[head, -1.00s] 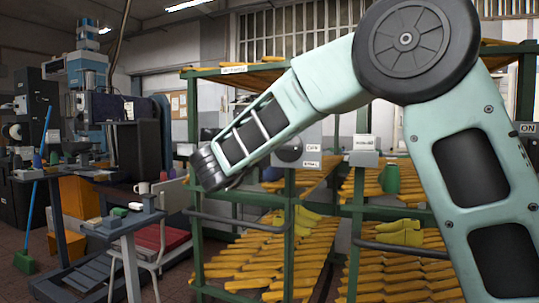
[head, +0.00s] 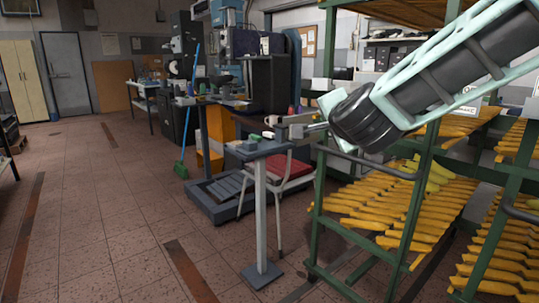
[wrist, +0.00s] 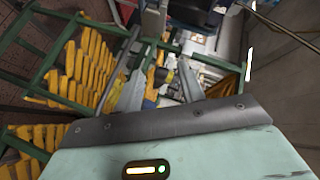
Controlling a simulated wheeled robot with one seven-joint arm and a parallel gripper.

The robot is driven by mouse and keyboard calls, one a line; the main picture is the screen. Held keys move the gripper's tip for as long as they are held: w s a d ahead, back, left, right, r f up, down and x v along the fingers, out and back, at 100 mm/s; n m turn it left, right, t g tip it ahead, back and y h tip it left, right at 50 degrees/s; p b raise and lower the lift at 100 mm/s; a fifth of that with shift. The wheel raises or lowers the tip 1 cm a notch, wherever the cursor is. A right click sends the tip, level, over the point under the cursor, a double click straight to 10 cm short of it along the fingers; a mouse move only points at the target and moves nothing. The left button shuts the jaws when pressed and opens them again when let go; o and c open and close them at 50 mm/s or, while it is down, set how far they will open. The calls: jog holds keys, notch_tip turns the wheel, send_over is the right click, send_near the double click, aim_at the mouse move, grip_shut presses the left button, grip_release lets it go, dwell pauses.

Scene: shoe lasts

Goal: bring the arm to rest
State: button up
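My arm reaches in from the upper right of the head view, pointing left and down. My gripper (head: 303,129) is at its end, small and partly lost against the clutter behind it. In the wrist view the two fingers of my gripper (wrist: 157,68) stand apart, with only background showing between them. It looks open and empty. Nothing appears to touch it.
A green rack (head: 424,195) with yellow shoe lasts (head: 385,203) stands on the right, close to my arm. A small grey stand (head: 260,200) with small items is left of it. A machine (head: 270,75) stands behind. The tiled floor (head: 105,215) at left is open.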

jog(key=s+a+f+n+g+y, duration=0.35)
jog(key=s+a+f+n, duration=0.2)
jog(key=s, duration=0.35)
jog(key=s+a+f+n+g+y, duration=0.2)
jog(key=s+a+f+n+g, duration=0.25)
jog(key=s+f+n, duration=0.4)
jog(key=s+d+f+n+g+h, duration=0.25)
jog(key=s+d+g, duration=0.2)
jog(key=s, duration=0.45)
jog(key=s+d+f+n+g+h, duration=0.25)
jog(key=s+d+f+n, duration=0.2)
jog(key=s, duration=0.55)
notch_tip(320, 180, up, 18)
jog(key=d+p, duration=0.1)
jog(key=p, duration=1.7)
jog(key=shift+d+r+m, duration=0.2)
jog(key=shift+m, duration=0.2)
